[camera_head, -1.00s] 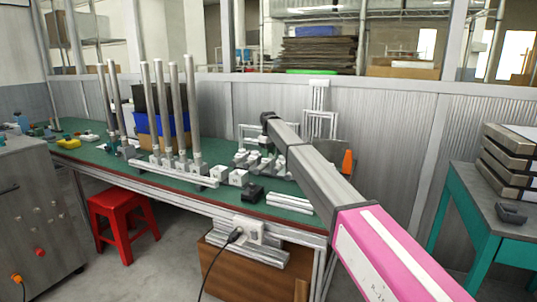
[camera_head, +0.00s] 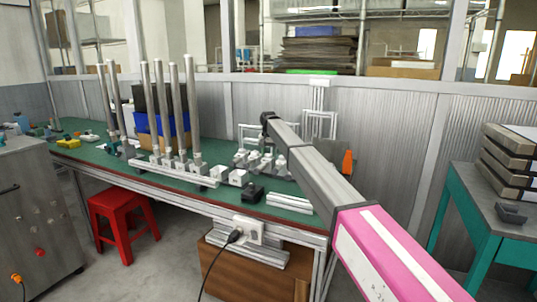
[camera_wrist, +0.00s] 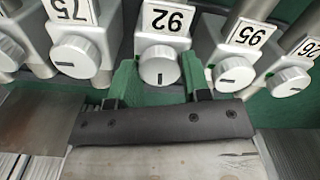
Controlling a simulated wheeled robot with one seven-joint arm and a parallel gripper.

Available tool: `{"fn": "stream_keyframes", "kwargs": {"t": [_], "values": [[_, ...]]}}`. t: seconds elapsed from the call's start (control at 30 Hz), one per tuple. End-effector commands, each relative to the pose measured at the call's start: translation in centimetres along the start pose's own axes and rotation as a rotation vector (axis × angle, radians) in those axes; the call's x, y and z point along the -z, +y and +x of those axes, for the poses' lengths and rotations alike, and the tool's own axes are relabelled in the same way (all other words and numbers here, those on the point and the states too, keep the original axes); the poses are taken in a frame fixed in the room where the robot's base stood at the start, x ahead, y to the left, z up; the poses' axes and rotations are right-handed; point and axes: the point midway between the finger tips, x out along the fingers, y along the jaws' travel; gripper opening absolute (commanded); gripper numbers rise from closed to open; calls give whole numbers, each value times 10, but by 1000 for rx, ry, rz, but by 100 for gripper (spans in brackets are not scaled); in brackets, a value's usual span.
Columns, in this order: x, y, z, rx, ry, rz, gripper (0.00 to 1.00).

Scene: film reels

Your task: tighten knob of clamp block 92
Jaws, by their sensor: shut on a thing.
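The clamp block 92 (camera_wrist: 165,22) shows in the wrist view, its label upside down, with a round white knob (camera_wrist: 159,66) on its near face. The dark line on the knob runs upright in the picture. My gripper (camera_wrist: 158,75) has a green finger on each side of this knob and is shut on it. In the head view the clamp blocks are small on the bench, beside the end of my arm, and their labels cannot be read. My gripper cannot be made out there.
Tall metal posts (camera_head: 174,105) rise from the green bench (camera_head: 90,158). A red stool (camera_head: 122,213) stands in front.

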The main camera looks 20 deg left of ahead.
Motion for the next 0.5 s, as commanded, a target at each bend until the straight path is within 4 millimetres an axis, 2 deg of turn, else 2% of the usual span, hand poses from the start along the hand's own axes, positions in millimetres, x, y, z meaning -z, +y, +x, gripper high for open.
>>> {"fn": "stream_keyframes", "kwargs": {"t": [0.5], "values": [[0,0,0,0,1,491,20]]}}
